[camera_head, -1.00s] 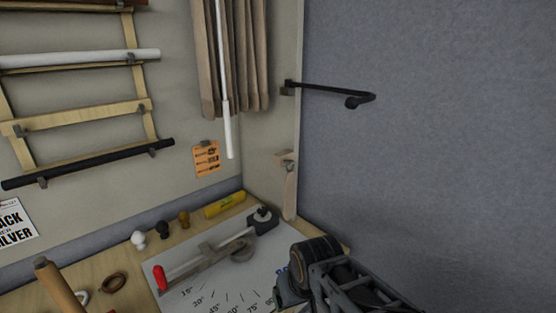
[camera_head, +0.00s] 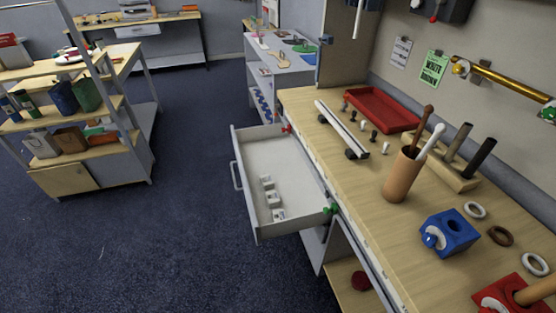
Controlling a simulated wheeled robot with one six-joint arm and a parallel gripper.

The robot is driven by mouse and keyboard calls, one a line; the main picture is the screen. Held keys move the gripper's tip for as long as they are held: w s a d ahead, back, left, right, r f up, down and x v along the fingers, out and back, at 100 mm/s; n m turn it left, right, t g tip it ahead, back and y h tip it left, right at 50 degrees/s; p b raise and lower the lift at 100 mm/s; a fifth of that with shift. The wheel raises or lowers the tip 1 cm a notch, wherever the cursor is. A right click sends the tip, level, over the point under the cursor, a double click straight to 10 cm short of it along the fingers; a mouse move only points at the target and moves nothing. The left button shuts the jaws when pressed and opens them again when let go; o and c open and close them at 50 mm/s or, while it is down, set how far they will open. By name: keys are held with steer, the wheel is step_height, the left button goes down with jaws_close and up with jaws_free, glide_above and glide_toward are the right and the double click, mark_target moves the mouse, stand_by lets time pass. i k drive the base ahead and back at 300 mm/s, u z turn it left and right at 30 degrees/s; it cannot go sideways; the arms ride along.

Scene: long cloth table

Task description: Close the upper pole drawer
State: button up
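A light grey drawer (camera_head: 285,170) stands pulled out from the front of the wooden workbench, just left of the middle of the head view. Its front panel faces left and carries a bar handle (camera_head: 236,175). Several small white pieces (camera_head: 268,190) lie inside it; the rest of its floor is bare. A red knob (camera_head: 287,128) is at its far corner by the bench and a green knob (camera_head: 330,209) at its near corner. No writing marks it as the upper pole drawer. My gripper is not in the head view now.
The workbench (camera_head: 345,185) holds a red tray (camera_head: 382,108), a brown cup with sticks (camera_head: 403,175) and a blue block (camera_head: 450,231). A shelf unit (camera_head: 75,115) stands at left. Open dark blue carpet (camera_head: 180,215) lies between it and the drawer.

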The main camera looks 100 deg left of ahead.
mark_target(262, 151)
steer(key=k, duration=0.8)
steer(key=u, duration=3.1)
steer(key=i, duration=0.4)
steer(key=z, duration=0.3)
steer(key=k, duration=0.6)
steer(key=u, duration=0.05)
steer(key=i, duration=1.05)
steer(key=u, duration=1.3)
steer(key=i, duration=0.35)
steer(key=u, duration=0.4)
